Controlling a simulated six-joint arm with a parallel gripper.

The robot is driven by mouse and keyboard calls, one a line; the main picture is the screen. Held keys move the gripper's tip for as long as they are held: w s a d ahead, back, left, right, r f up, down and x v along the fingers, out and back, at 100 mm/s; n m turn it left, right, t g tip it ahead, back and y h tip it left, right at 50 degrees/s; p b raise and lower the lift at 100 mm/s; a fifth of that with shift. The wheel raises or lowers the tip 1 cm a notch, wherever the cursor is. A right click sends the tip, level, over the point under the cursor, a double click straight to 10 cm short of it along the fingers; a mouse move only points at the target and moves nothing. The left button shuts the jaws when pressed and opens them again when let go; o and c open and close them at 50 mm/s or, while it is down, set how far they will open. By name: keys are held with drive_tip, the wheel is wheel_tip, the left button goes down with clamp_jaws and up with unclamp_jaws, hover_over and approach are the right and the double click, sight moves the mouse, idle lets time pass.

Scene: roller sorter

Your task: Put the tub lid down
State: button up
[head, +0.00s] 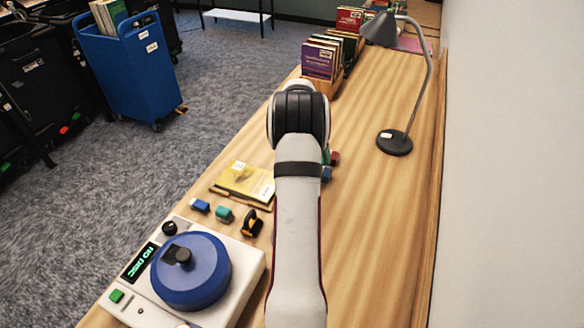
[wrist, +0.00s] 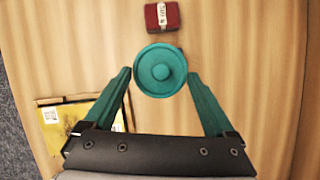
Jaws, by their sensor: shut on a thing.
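The pictures do not clearly show how far the lid is above the wooden bench. No tub is clearly seen.
A red block (wrist: 162,16) lies just beyond the lid. A yellow book (head: 246,180) lies left of my arm, near small blue (head: 200,206) and teal (head: 224,214) blocks. A device with a blue round cover (head: 205,285) is nearer.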

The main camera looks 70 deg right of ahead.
drive_tip(key=w+f, duration=0.1)
drive_tip(key=w, duration=0.1)
drive_tip(key=w+f, duration=0.2)
drive_tip(key=w, duration=0.1)
drive_tip(key=w+d+f, duration=0.1)
drive_tip(key=w, duration=0.1)
drive_tip(key=shift+w+f, duration=0.3)
drive_tip(key=shift+f, duration=2.05)
